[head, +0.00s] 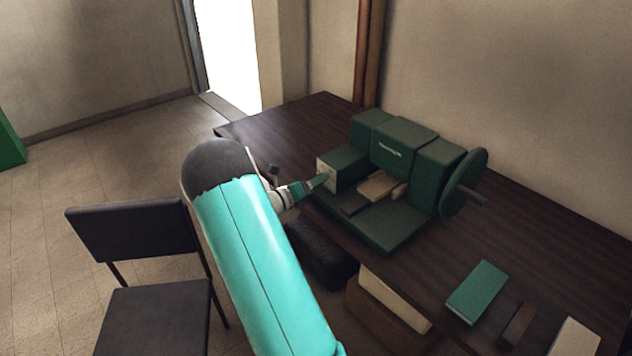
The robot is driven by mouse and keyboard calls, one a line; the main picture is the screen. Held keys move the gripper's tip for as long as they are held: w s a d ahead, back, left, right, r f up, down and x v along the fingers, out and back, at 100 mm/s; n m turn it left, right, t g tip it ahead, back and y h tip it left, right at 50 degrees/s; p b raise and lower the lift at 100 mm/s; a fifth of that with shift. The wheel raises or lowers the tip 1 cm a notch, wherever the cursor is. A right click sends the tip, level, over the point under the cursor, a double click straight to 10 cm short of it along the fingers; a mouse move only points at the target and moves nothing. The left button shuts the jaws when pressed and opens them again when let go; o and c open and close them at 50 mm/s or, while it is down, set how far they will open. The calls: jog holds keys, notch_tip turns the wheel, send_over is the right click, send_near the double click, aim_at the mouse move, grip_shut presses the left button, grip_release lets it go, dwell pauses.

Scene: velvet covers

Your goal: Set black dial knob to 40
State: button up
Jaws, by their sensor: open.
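A dark green machine (405,148) stands on the dark wooden table. A pale panel (323,168) is on the left end of its green box. I cannot make out the black dial knob or its scale; the panel is small here and my gripper partly covers it. My gripper (318,182) is open, its green fingers pointing right at the pale panel, close in front of it. I cannot tell whether the fingers touch anything. My turquoise arm covers the area in front of the table's left part.
A green handwheel (464,182) is on the machine's right side. A green block (477,291), a brown block (517,325) and a cream block (575,338) lie at the table's right front. A black chair (135,232) stands left of my arm.

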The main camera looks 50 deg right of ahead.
jog(key=shift+c, duration=0.2)
jog(key=c, duration=0.9)
jog(key=shift+c, duration=0.2)
jog(key=shift+m, duration=0.4)
jog(key=m, duration=0.4)
jog(key=shift+m, duration=0.3)
jog(key=m, duration=0.4)
jog(key=shift+m, duration=0.3)
jog(key=m, duration=1.3)
jog(key=shift+m, duration=0.3)
